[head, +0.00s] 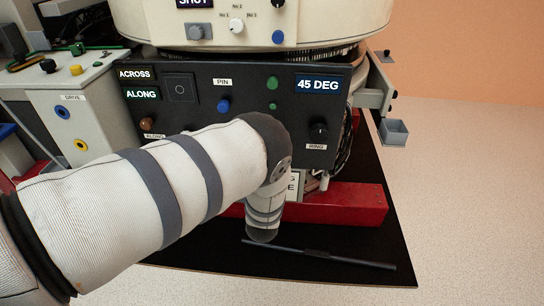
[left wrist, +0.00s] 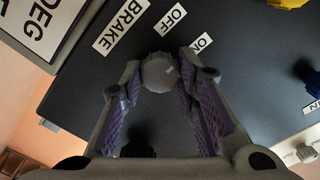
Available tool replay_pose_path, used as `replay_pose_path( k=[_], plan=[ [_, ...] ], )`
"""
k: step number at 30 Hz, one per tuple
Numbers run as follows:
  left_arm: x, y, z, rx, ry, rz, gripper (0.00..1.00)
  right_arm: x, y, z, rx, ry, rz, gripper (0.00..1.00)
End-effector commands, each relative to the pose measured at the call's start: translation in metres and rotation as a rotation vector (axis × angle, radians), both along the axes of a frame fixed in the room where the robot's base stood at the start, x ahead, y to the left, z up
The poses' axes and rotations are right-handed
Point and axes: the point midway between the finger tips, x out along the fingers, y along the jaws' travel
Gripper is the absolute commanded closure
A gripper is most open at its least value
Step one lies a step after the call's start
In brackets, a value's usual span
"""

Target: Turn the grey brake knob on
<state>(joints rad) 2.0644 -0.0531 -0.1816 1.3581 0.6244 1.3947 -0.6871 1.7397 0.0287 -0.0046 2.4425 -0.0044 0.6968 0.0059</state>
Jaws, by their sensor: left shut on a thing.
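The grey brake knob (left wrist: 158,72) shows in the left wrist view on a dark panel, beside the BRAKE label (left wrist: 120,27), the OFF label (left wrist: 170,18) and the ON label (left wrist: 202,42). It has a small pale mark on its face; which label the mark points at is hard to tell. My left gripper (left wrist: 160,80) is shut on the knob, with one purple-padded finger on each side. In the head view my left arm hides the knob and the gripper. My right gripper is in neither view.
A control panel (head: 250,108) with a blue PIN knob (head: 224,106), a black RING knob (head: 318,131) and a 45 DEG display (head: 318,85) stands behind my arm. A red base (head: 350,205) and a dark bar (head: 320,255) lie low. Open floor is at right.

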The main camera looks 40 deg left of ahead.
Motion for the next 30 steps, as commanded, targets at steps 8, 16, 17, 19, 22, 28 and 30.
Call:
replay_pose_path(
  k=[8,16,17,19,22,28,30],
  plan=[
    [-0.0012,-0.0003,-0.0023,0.021,0.021,0.001,0.99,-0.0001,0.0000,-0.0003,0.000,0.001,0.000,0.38],
    [-0.0014,-0.0002,-0.0023,0.021,0.021,0.001,0.99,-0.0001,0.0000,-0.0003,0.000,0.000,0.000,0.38],
    [-0.0014,-0.0002,-0.0024,0.022,0.021,0.001,0.99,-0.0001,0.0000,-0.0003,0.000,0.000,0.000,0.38],
    [-0.0014,-0.0002,-0.0023,0.021,0.021,0.001,0.58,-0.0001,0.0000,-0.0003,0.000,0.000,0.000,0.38],
    [-0.0011,-0.0001,-0.0018,0.021,0.019,0.001,0.51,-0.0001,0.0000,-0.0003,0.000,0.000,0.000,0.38],
    [-0.0007,-0.0002,-0.0009,0.022,0.017,0.000,0.51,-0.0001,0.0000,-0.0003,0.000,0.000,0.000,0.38],
    [-0.0042,-0.0024,-0.0013,0.022,0.018,0.000,0.51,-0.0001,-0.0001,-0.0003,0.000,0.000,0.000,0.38]
  ],
)
